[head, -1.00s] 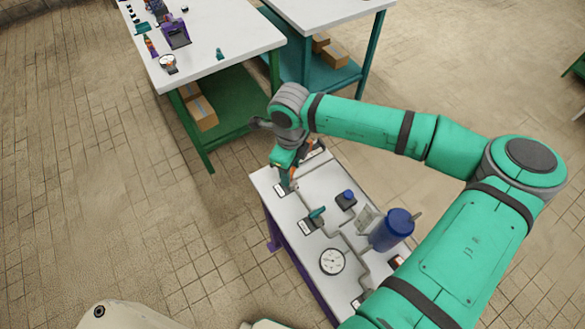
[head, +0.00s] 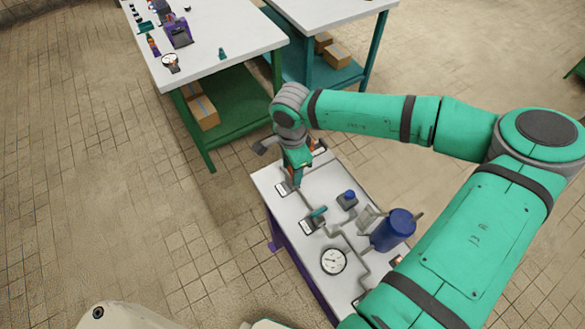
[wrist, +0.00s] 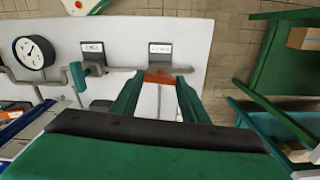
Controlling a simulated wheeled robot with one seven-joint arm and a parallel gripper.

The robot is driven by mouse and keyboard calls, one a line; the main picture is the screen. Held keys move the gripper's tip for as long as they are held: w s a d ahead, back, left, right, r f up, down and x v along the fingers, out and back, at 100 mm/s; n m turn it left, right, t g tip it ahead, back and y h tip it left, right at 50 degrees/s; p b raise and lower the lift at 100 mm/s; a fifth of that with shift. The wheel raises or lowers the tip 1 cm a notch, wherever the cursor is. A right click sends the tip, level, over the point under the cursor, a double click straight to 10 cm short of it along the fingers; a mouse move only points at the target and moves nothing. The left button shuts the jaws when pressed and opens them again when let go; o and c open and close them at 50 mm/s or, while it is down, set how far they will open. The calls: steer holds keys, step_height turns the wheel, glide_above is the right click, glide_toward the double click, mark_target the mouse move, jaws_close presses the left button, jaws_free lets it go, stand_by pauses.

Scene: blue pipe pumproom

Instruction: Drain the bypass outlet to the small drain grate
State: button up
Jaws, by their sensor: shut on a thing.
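A white-topped bench (head: 325,187) carries grey piping and valves. My gripper (head: 294,184) is at the bench's far left corner, pointing down, beside a small label plate (head: 283,189). In the wrist view my gripper (wrist: 160,75) is shut on an orange handle (wrist: 158,78) at the end of the grey pipe (wrist: 120,70), below a label plate (wrist: 160,48). The label's words are too small to read. A teal lever (head: 317,212) sits farther along the pipe, and also shows in the wrist view (wrist: 78,76). I cannot make out a drain grate or which outlet is the bypass.
A round gauge (head: 333,261), a blue-knobbed box (head: 349,199) and a blue cylinder (head: 393,230) stand on the same bench. Two other benches, one with a white top (head: 215,50), stand behind. Tiled floor (head: 120,200) is open to the left.

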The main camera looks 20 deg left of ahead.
steer(key=shift+n, duration=0.7)
steer(key=shift+s, duration=0.1)
steer(key=o, duration=1.1)
steer(key=shift+c, duration=0.2)
step_height(320, 180, up, 11)
steer(key=shift+f, duration=0.1)
